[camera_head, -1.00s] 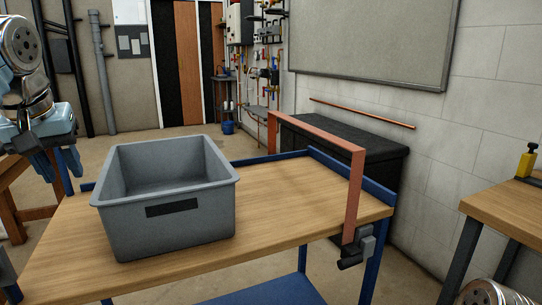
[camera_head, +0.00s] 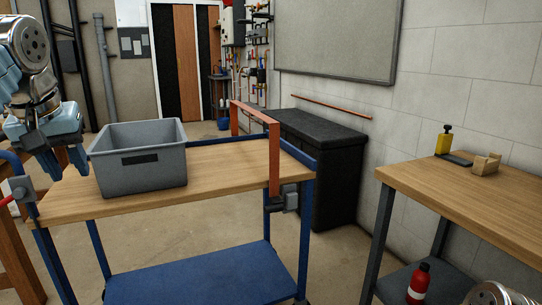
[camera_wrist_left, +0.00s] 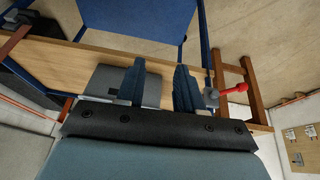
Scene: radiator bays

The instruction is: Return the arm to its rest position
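My left gripper (camera_head: 64,168) hangs at the left side of the head view, fingers pointing down. Its two blue fingers stand apart with nothing between them. It is near the left end of the wood-topped blue trolley (camera_head: 225,160), to the left of the grey bin (camera_head: 172,163). In the left wrist view the fingers of my left gripper (camera_wrist_left: 160,88) are also spread and empty, with the trolley top (camera_wrist_left: 60,65) and a grey shape beyond them. Only a rounded silver part of my right arm (camera_head: 495,293) shows at the bottom right; the right gripper is out of frame.
A copper-coloured frame (camera_head: 274,160) is clamped at the trolley's right end. A wooden bench (camera_head: 470,205) stands at right, with a yellow-topped tool (camera_head: 444,140) on it and a red bottle (camera_head: 418,283) below. A black chest (camera_head: 325,165) is by the wall. Floor is free between trolley and bench.

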